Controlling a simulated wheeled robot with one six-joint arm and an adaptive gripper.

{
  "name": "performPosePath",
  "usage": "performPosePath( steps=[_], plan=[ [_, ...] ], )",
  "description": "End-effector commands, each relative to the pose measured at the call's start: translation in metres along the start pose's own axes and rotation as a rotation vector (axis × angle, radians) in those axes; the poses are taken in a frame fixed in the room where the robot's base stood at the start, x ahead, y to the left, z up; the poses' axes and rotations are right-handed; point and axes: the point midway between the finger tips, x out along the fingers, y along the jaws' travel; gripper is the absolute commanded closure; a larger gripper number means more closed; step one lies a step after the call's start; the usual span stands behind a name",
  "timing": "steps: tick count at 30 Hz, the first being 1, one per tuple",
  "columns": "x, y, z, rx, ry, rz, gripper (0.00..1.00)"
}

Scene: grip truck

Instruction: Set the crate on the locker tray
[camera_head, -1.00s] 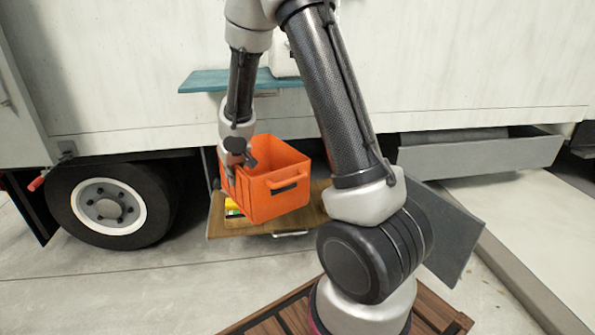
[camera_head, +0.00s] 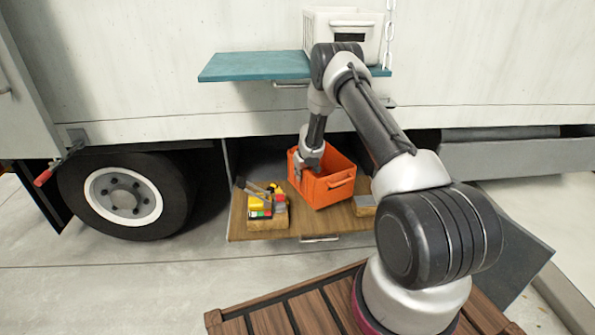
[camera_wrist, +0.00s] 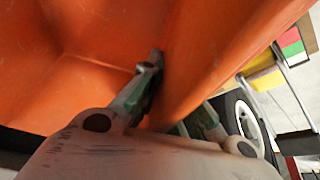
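The orange crate (camera_head: 338,191) is upright over the middle of the wooden locker tray (camera_head: 345,223) under the truck body. Its base looks on or very close to the tray; I cannot tell whether it touches. My gripper (camera_head: 303,174) is at the crate's left wall. In the wrist view, my gripper (camera_wrist: 168,100) has one finger inside the orange crate (camera_wrist: 95,45) and the other outside, closed on the wall. The outer fingertip is hidden behind the wall.
Yellow tools and a box (camera_head: 262,207) are on the tray left of the crate. A grey block (camera_head: 364,205) is to its right. A teal shelf (camera_head: 250,67) above holds a white crate (camera_head: 318,30). A truck wheel (camera_head: 125,197) stands left.

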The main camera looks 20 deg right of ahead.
Motion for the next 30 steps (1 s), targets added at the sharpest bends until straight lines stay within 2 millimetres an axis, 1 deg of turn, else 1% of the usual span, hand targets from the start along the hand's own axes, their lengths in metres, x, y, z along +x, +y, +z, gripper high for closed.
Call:
performPosePath(
  steps=[8,15,19,24,30],
  plan=[
    [0.020,0.002,0.006,-0.001,0.001,0.000,1.00],
    [0.045,0.001,0.018,-0.001,0.000,0.000,1.00],
    [0.056,0.001,0.022,-0.002,0.001,0.000,1.00],
    [0.064,0.001,0.024,-0.002,0.002,0.000,1.00],
    [0.066,0.001,0.026,-0.002,0.002,0.000,1.00]
  ],
)
